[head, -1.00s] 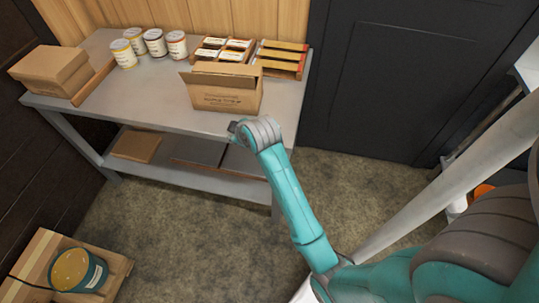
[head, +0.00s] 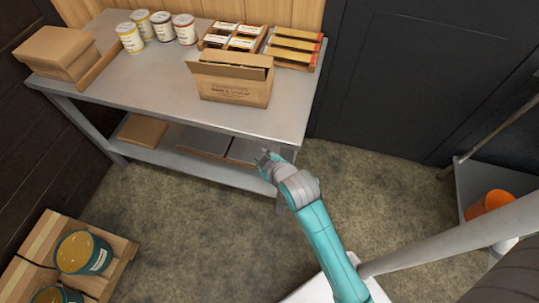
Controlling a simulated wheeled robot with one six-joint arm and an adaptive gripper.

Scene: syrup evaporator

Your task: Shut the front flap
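A brown cardboard carton (head: 236,91) with dark print on its front stands near the front edge of the grey table. A strip of cardboard flap (head: 228,71) shows along its top on the near side, tilted. How far the top is open is hard to tell at this size. My gripper (head: 264,157) is in front of the table's front edge and below the carton in the picture, apart from it. Its fingers are small and partly hidden by the wrist, so I cannot tell whether they are open.
The grey table (head: 150,90) also bears closed boxes (head: 57,50) at the left, several cans (head: 161,27) and wooden trays (head: 232,37) behind the carton. A pallet with blue-green buckets (head: 84,253) is at lower left. An orange container (head: 488,203) is at right. Table space left of the carton is clear.

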